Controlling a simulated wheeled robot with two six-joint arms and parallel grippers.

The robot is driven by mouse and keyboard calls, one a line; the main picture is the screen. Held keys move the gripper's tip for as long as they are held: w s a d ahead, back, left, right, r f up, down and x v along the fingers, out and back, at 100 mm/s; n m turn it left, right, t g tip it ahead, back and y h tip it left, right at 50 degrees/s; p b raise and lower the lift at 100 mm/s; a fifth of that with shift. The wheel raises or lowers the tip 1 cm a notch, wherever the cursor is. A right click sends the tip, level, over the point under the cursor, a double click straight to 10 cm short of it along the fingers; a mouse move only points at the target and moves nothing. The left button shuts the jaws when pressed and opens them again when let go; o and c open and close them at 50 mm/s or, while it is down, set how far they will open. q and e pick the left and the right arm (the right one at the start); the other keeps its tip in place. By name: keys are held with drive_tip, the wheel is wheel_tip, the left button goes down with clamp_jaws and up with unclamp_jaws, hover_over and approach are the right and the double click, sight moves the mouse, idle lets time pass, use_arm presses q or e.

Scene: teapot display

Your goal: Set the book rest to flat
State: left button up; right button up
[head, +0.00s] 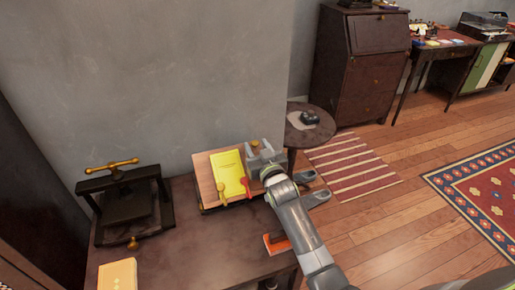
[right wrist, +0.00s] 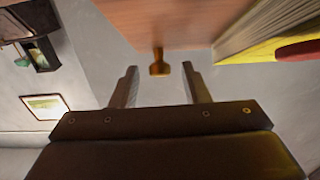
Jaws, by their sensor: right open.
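The wooden book rest (head: 203,181) stands on the dark table with its board tilted up. A yellow book (head: 228,174) leans on it, with a red piece (head: 245,187) and a brass piece (head: 222,194) at its lower part. My right gripper (head: 259,150) is at the right side of the rest. In the right wrist view my gripper (right wrist: 162,80) is open, and a brass knob (right wrist: 159,64) lies between and just beyond its fingertips. The board's wood (right wrist: 150,22) and the yellow book (right wrist: 262,42) show above. I cannot tell whether a finger touches the knob. My left gripper is out of view.
A black press (head: 128,205) with a brass handle stands at the table's left. A cream book (head: 118,275) lies at the front left, and an orange-red item (head: 276,244) near the right edge. A round side table (head: 316,135) stands behind my right arm. The table's middle is clear.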

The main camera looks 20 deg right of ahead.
drive_tip(key=shift+c, duration=0.4)
clamp_jaws()
